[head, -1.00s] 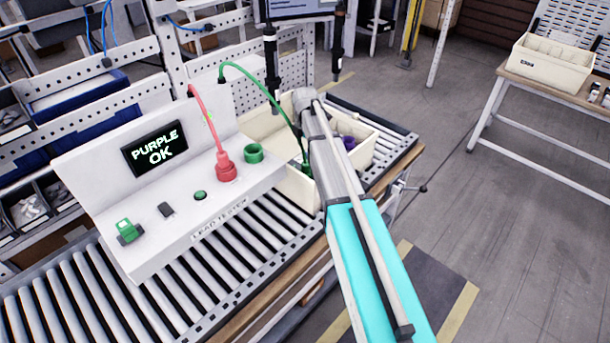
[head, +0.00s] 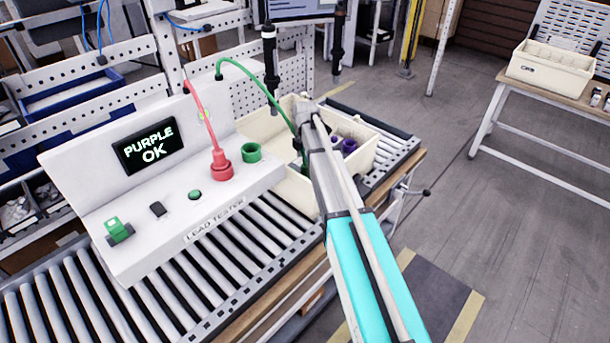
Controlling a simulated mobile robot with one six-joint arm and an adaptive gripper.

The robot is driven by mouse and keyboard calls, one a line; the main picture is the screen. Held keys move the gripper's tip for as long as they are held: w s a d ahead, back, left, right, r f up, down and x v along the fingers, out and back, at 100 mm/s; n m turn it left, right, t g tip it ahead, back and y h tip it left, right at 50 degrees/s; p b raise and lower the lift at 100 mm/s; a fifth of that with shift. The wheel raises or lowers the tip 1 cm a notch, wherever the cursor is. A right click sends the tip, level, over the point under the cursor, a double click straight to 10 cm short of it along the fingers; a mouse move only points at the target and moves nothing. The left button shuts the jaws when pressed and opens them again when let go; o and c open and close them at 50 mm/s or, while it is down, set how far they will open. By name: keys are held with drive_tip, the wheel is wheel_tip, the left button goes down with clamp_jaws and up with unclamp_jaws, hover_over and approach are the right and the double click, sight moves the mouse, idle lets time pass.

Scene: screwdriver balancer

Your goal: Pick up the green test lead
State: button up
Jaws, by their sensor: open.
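The green test lead (head: 264,80) comes from the top of the white lead tester and arches to the right. Its lower end drops into the cream bin (head: 372,152), where my arm partly hides it. A green socket ring (head: 251,152) on the tester is empty. The red lead (head: 202,118) runs down to a red plug (head: 221,163) seated on the tester. My gripper (head: 303,152) is over the bin beside the lower end of the green lead, mostly hidden by my forearm. It is open; contact with the lead cannot be told.
The tester's screen (head: 147,146) reads "PURPLE OK". Purple parts (head: 347,146) lie in the bin to the right of my arm. Tester and bin stand on a roller conveyor (head: 90,290). Black hanging tools (head: 269,60) are behind the bin. Another cream bin (head: 548,68) stands on a far table.

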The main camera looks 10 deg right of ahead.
sight(305, 165)
drive_tip(key=shift+f, duration=0.15)
drive_tip(key=shift+w+d+f+b, duration=0.1)
drive_tip(key=shift+f+b, duration=2.4)
drive_tip(key=shift+b, duration=0.1)
clamp_jaws()
